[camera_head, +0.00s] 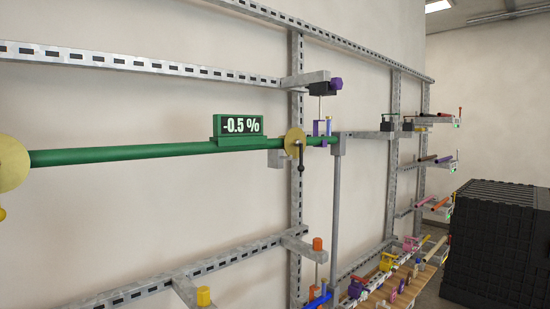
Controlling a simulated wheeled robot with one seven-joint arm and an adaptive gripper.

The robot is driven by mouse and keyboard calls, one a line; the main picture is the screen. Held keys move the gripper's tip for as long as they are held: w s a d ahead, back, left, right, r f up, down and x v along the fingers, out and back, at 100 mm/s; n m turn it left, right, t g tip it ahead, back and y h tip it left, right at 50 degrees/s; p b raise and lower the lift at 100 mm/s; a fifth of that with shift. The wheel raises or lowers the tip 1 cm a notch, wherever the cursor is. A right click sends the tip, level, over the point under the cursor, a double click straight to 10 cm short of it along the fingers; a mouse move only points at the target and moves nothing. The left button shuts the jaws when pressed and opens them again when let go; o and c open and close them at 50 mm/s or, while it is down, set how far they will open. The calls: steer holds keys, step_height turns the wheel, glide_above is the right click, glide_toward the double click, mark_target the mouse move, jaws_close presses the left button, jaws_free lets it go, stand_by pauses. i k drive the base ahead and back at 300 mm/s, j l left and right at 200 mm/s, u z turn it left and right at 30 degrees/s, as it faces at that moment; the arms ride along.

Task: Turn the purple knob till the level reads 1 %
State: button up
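The purple knob (336,83) sits at the end of a short grey bracket on the upright rail, right of the picture's middle. A dark block and a thin vertical rod are just beneath it. The level display (238,125) is a green box standing on the long green pipe (130,154) and reads -0.5 %. A purple clamp (323,130) is around the pipe's right end, below the knob. My gripper is not in view.
A yellow disc with a dark handle (295,142) is on the pipe, and another yellow disc (12,163) is at the far left. Slotted grey rails (297,215) line the wall. Black stacked crates (490,240) stand at right.

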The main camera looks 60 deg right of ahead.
mark_target(336, 84)
steer(key=z, duration=2.15)
